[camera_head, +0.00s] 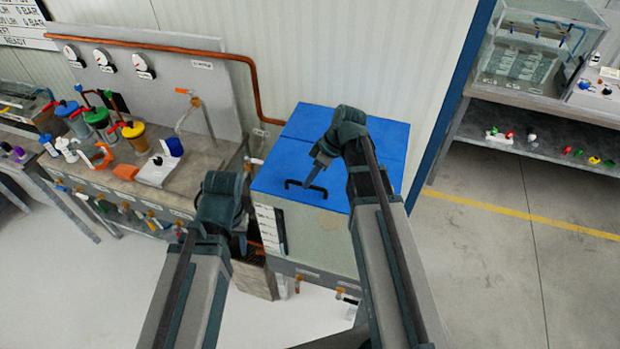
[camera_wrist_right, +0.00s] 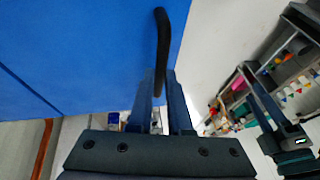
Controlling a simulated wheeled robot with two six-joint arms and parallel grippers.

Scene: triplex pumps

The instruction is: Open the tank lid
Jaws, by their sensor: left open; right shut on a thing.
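The tank (camera_head: 320,240) is a pale box with a flat blue lid (camera_head: 276,163) in the middle of the head view. The lid looks closed, and a seam runs across the blue top. A black bar handle (camera_head: 296,183) stands near the lid's front edge. My right gripper (camera_head: 311,185) reaches down from above and is shut on this handle. In the right wrist view the handle (camera_wrist_right: 162,40) runs between the two fingers. My left gripper (camera_head: 240,240) is open and empty beside the tank's left side, partly hidden by its own wrist.
A workbench (camera_head: 215,155) with gauges, coloured containers and valves stands left of the tank. A copper pipe (camera_head: 255,80) runs along the wall behind. A shelf (camera_head: 550,105) with small coloured parts stands at right. The floor (camera_head: 480,260) right of the tank is clear.

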